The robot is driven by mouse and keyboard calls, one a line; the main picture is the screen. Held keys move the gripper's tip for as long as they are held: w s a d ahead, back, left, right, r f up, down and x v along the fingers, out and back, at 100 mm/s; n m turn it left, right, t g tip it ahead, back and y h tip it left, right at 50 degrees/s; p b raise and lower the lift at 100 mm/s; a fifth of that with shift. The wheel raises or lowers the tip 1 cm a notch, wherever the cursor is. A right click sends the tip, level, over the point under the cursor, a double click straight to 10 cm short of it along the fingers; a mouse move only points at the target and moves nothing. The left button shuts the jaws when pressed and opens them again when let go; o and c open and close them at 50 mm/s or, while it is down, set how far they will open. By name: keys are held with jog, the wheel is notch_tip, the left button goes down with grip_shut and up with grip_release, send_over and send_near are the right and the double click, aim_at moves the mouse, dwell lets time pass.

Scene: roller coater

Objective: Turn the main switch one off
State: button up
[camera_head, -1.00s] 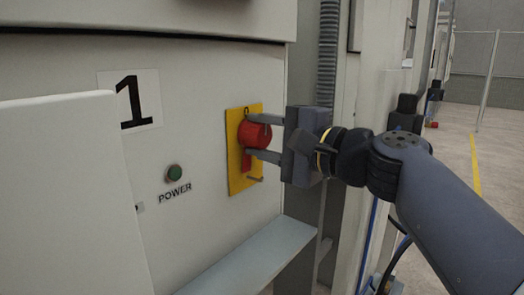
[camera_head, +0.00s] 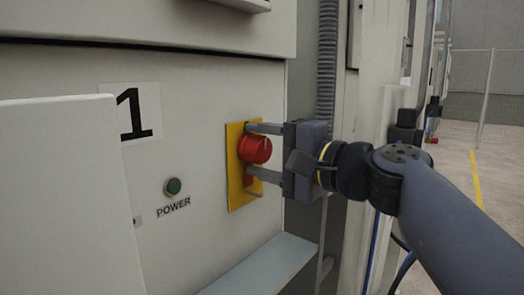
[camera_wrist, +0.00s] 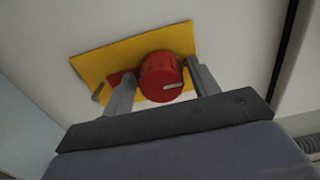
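The main switch is a round red knob (camera_head: 255,149) on a yellow plate (camera_head: 236,192), on the cabinet panel marked 1. A red part shows below the knob, partly hidden by the lower finger. My gripper (camera_head: 250,149) is open, with one finger above the knob and one below it. In the wrist view the knob (camera_wrist: 160,72) sits between the fingers of my gripper (camera_wrist: 161,72). The right finger is close to the knob, and a gap shows on the left side. A light mark shows on the knob's face. I cannot tell whether either finger touches it.
A green POWER button (camera_head: 173,187) is left of the switch, under the number 1 label (camera_head: 132,113). A pale panel (camera_head: 60,200) stands in front at left. A ledge (camera_head: 262,265) juts out below the switch. A ribbed conduit (camera_head: 327,60) runs down at right.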

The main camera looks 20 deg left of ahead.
jog(key=shift+o, duration=0.4)
jog(key=shift+d, duration=0.1)
jog(key=shift+s+d, duration=0.1)
jog(key=shift+d, duration=0.2)
jog(key=v, duration=1)
jog(key=shift+x, duration=5.4)
